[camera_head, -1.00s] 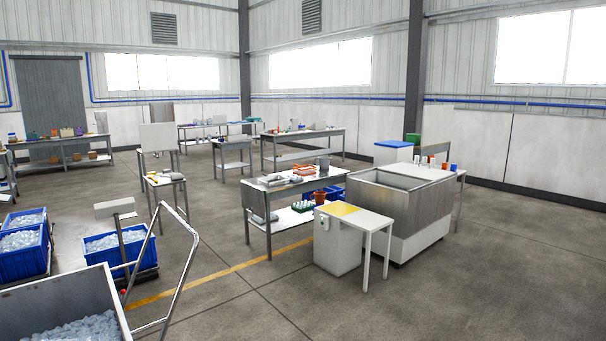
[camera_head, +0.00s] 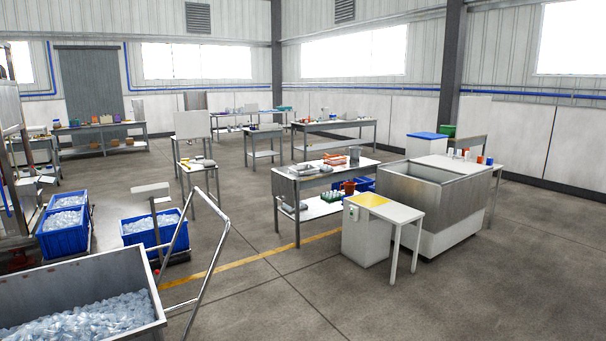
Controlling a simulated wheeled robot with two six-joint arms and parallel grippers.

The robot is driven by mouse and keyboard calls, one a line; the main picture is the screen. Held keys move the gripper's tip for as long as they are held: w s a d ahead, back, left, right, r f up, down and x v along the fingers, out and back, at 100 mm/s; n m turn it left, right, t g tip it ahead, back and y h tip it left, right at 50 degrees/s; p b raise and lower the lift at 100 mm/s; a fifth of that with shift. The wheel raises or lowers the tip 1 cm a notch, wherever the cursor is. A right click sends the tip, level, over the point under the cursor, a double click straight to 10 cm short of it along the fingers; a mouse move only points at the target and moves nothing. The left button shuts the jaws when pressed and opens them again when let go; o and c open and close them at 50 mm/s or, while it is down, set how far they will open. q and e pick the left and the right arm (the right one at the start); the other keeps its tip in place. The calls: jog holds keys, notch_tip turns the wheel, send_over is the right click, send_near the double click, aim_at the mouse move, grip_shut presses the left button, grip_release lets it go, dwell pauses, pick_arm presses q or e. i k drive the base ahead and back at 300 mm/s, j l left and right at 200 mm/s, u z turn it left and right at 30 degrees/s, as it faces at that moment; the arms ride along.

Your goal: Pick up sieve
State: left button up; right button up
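I cannot make out a sieve for certain in the head view. A steel table (camera_head: 310,182) in the middle carries small grey, metal and orange items, too small to tell apart. Another small table (camera_head: 196,167) behind it to the left also has grey items on it. Neither of my grippers is in view.
A steel cart full of ice (camera_head: 85,310) with a tubular handle (camera_head: 212,262) stands at the near left. Blue ice crates (camera_head: 66,240) are behind it. A steel bin (camera_head: 420,205) and a white side table (camera_head: 395,212) stand right of centre. The floor (camera_head: 480,300) at the front right is clear.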

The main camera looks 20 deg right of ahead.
aim_at(333, 162)
jog(key=i+l+z, duration=0.65)
jog(key=i, duration=0.25)
jog(key=i+z, duration=0.45)
jog(key=i, duration=0.55)
jog(key=i+l+u, duration=0.1)
jog(key=i, duration=0.95)
jog(key=i+u, duration=0.35)
jog(key=i, duration=0.6)
jog(key=i+l+u, duration=0.15)
jog(key=i+u, duration=0.3)
jog(key=i, duration=0.35)
jog(key=i+u, duration=0.4)
jog(key=i, duration=0.4)
